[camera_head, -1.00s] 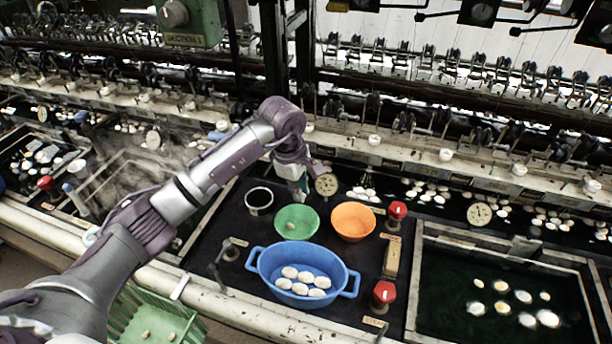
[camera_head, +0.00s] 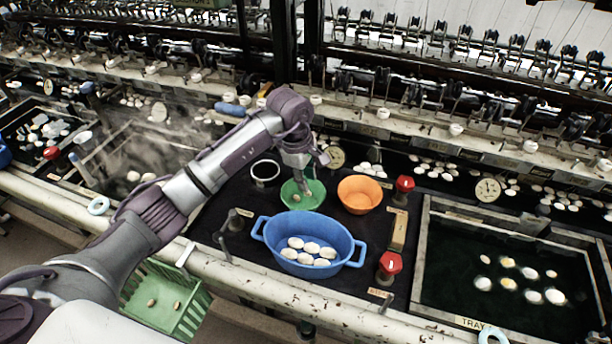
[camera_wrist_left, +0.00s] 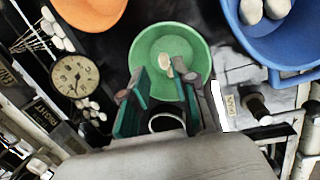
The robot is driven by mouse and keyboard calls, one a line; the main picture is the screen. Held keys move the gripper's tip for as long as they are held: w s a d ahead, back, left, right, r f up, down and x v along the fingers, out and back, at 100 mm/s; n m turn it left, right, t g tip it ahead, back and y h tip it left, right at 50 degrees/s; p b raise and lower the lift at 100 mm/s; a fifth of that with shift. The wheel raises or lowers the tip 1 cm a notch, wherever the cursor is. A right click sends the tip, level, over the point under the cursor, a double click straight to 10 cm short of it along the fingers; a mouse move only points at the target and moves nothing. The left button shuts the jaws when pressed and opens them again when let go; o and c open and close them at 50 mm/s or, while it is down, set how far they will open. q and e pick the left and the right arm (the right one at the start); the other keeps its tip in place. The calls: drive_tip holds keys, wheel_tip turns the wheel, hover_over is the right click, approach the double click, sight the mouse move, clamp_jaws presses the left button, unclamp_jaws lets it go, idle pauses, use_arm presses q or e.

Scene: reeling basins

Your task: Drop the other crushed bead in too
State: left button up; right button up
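A green bowl (camera_head: 318,198) stands behind the blue basin on the dark counter, and it also shows in the left wrist view (camera_wrist_left: 143,50). Pale, bead-like matter (camera_wrist_left: 166,65) lies in this bowl; I cannot tell if it is one piece or two. My left gripper (camera_head: 303,187) points down at the bowl. In the left wrist view its fingers (camera_wrist_left: 164,82) are apart, with no bead visibly clamped. Two small brownish beads (camera_head: 151,303) (camera_head: 177,305) lie in the green slatted basket (camera_head: 198,311). My right gripper does not show.
The blue basin (camera_head: 345,245) holds several pale cocoons. An orange bowl (camera_head: 359,194) stands right of the green bowl, and a dark cup (camera_head: 265,173) stands left. Red knobs (camera_head: 403,184) (camera_head: 390,263) and a dial (camera_wrist_left: 75,76) are close by. A water tray (camera_head: 450,304) is at right.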

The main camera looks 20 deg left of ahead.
use_arm(q)
drive_tip(key=shift+o, duration=0.7)
drive_tip(key=shift+r, duration=0.3)
wheel_tip(320, 180, up, 11)
drive_tip(key=s+a, duration=0.1)
drive_tip(key=shift+s+a+r, duration=0.15)
drive_tip(key=shift+s+a, duration=0.05)
drive_tip(key=shift+s, duration=0.05)
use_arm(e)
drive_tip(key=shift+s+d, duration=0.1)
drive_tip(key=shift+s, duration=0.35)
